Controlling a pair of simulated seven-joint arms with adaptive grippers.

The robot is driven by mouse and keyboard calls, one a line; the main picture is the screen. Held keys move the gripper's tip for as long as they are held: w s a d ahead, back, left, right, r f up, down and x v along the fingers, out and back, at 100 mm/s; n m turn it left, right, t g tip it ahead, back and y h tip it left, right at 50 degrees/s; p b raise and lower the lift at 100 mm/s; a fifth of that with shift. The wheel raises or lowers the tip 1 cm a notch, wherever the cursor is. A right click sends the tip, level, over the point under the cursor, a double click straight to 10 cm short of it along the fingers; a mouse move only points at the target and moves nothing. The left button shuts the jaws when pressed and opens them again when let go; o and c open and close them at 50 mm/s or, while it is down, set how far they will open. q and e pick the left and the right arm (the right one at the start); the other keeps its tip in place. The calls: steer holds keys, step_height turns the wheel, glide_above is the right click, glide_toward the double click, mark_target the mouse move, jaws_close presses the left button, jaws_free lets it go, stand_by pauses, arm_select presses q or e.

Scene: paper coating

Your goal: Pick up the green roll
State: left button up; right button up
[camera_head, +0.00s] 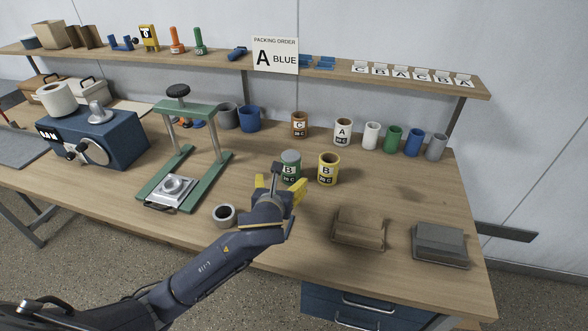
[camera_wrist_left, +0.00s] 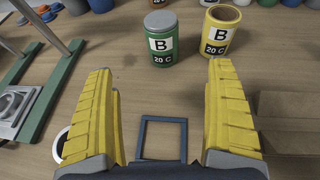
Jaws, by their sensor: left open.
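A green roll (camera_head: 291,167) with a grey top and a "B 20 C" label stands upright mid-table. It also shows in the left wrist view (camera_wrist_left: 161,40), beyond the fingertips and between their lines. My left gripper (camera_head: 282,186) is open and empty in front of this roll, with its yellow fingers (camera_wrist_left: 162,72) spread wide and apart from it. A yellow roll (camera_head: 328,169), also labelled B, stands just right of the green one. A second green roll (camera_head: 393,139), without a visible label, stands in the back row. My right gripper is not in view.
A green press stand (camera_head: 213,170) is left of the gripper, with a small dark-topped cup (camera_head: 224,215) nearby. A brown block (camera_head: 358,229) and a grey block (camera_head: 439,244) lie at front right. Several rolls line the back. A sign (camera_head: 275,55) reads "A BLUE".

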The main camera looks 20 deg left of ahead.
mark_target(288, 169)
arm_select(q)
steer(key=x, duration=1.1)
steer(key=shift+w+f, duration=0.2)
steer(key=shift+w, duration=0.15)
steer(key=shift+x, duration=2.6)
steer(key=shift+w+d+r, duration=0.1)
steer(key=shift+r, duration=0.05)
steer(key=shift+c, duration=0.6)
steer(key=c, duration=1.2)
